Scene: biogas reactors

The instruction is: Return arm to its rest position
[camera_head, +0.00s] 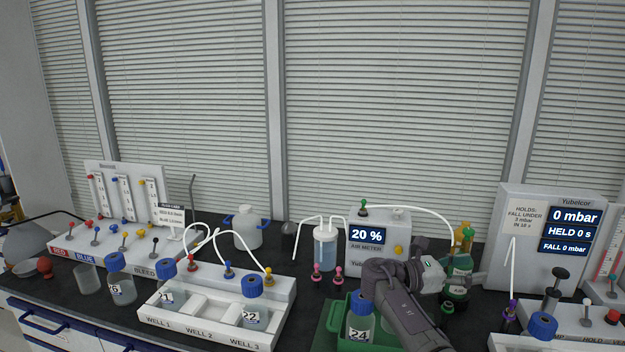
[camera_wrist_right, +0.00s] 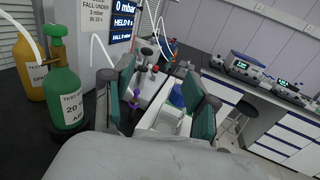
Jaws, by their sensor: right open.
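My right arm reaches up from the lower edge in the head view. Its gripper (camera_head: 436,274) is at the bend's right end, in front of the green gas bottle (camera_head: 460,268). In the right wrist view the two teal-padded fingers of the gripper (camera_wrist_right: 165,98) stand wide apart with nothing held between them. A white tray with a blue-capped bottle (camera_wrist_right: 178,96) shows beyond the fingers. The green bottle (camera_wrist_right: 64,95) is left of the fingers, apart from them. My left gripper is not in view.
The air meter (camera_head: 378,240) stands behind my right arm. A green tray (camera_head: 335,322) with bottle 24 (camera_head: 360,325) is close to its left. The well rack (camera_head: 215,305) is farther left. The Yubelcor display (camera_head: 548,235) stands right. An orange bottle (camera_wrist_right: 28,70) is behind the green one.

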